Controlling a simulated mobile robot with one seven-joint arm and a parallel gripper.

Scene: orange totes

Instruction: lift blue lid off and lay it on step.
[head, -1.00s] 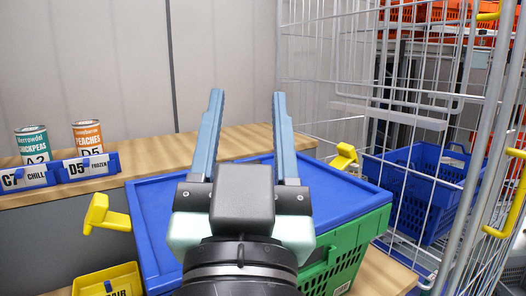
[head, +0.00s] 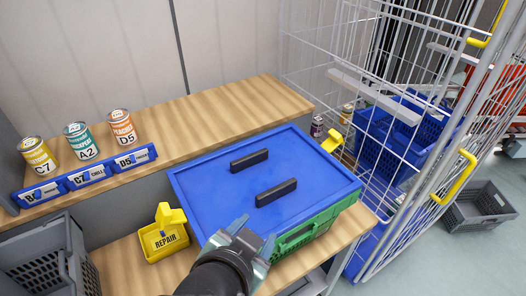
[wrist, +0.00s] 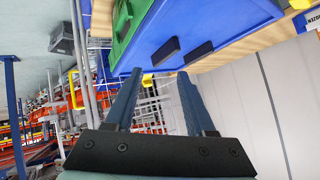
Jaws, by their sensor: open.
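The blue lid (head: 225,185) lies flat on a green crate (head: 322,222) on the wooden bench. Two black bar handles (head: 249,160) (head: 276,192) stand up from its top. The raised wooden step (head: 205,112) runs behind the crate, with a bare stretch between the cans and the cage. My gripper (head: 257,240) is at the near edge of the lid in the head view, open and empty, apart from the handles. In the wrist view my gripper's two fingers (wrist: 157,75) are spread, with the lid (wrist: 225,18) and both handles beyond them.
Several labelled cans (head: 80,141) stand on the step's left, behind blue label holders (head: 87,178). A yellow REPAIR bin (head: 164,238) and a grey crate (head: 45,262) are left of the green crate. A wire cage (head: 375,120) with blue baskets stands close on the right.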

